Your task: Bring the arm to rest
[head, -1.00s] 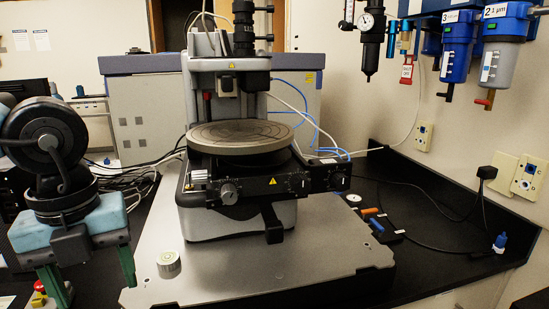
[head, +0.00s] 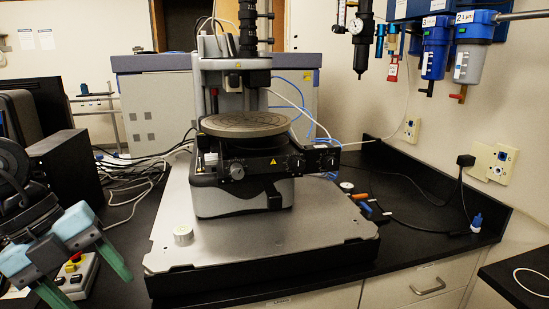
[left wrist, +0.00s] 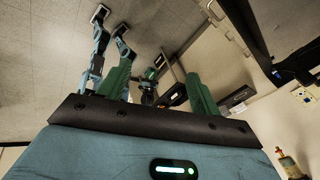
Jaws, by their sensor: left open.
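My left gripper (head: 98,292) hangs at the lower left of the head view, tilted, with its two green fingers spread apart and nothing between them. In the left wrist view the same fingers (left wrist: 158,70) stand apart and point up toward the ceiling side of the picture. The stylus profiler, with its round stage (head: 245,125), stands on a grey metal plate (head: 290,232) to the right of the gripper, apart from it. My right gripper is in neither view.
A control box with a red button (head: 75,278) sits close by the left gripper's fingers. A small silver cylinder (head: 183,236) stands on the plate's front left. A dark box (head: 68,178) and cables are behind my left arm. Filters (head: 435,50) hang on the right wall.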

